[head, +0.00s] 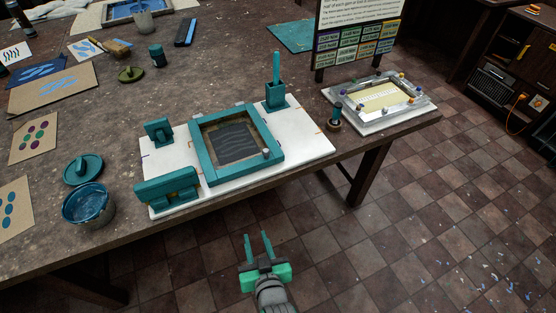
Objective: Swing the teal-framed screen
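The teal-framed screen (277,152) lies flat, or nearly so, on a white board (309,149) near the table's front edge. Its mesh is dark grey with faint wavy lines, and a small pale knob stands on its frame at the lower right. Teal blocks (160,131) that look like hinge or clamp parts stand at its left. My gripper (257,240) is in front of the table, over the tiled floor, apart from the screen. Its two teal fingers are spread, with nothing between them.
A teal holder (276,95) with an upright stick stands behind the screen. A blue bowl (88,203) and a round teal lid (83,169) sit at the left. A grey-framed tray (381,101) and a sign stand at the right.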

